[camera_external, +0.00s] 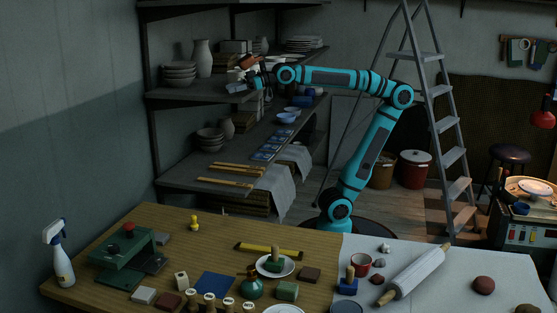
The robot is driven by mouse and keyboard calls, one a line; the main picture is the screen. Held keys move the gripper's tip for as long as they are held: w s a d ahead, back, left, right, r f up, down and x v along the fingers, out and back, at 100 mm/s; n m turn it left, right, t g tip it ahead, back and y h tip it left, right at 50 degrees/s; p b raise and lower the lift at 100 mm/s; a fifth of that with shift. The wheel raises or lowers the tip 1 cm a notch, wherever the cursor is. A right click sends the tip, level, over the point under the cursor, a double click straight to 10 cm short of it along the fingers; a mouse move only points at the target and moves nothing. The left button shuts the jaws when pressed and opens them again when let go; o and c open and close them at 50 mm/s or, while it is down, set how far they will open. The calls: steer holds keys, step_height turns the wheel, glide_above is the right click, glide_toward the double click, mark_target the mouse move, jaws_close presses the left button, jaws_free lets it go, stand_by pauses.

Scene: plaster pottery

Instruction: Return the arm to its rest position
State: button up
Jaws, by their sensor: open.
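My teal and black arm rises behind the table and reaches left, nearly level, toward the wall shelves. My gripper (252,82) is at the front right end of the upper shelf (190,95), close to small items there. It is small and dark in this view. It is open, and I see nothing held in it. Whether it touches the shelf or the items beside it cannot be told.
Bowls, vases and stacked plates fill the shelves. A lower shelf (185,178) has wooden tools and a hanging cloth (272,188). A stepladder (445,125) stands right of my arm. The front table (190,250) carries a spray bottle (61,255), rolling pin (415,272) and several small objects.

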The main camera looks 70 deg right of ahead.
steer(key=s+d+m+t+h, duration=0.3)
steer(key=s+d+t+h, duration=0.3)
steer(key=s+d, duration=1.2)
steer(key=w+d+f+m, duration=0.1)
steer(key=w+d+f, duration=0.1)
steer(key=w+f, duration=0.2)
steer(key=w+d+f+m+g+h, duration=0.1)
steer(key=w+d+f+m, duration=0.1)
steer(key=w+f, duration=0.3)
steer(key=shift+d+f+h, duration=0.3)
steer(key=shift+d+f, duration=0.2)
steer(key=shift+d, duration=0.1)
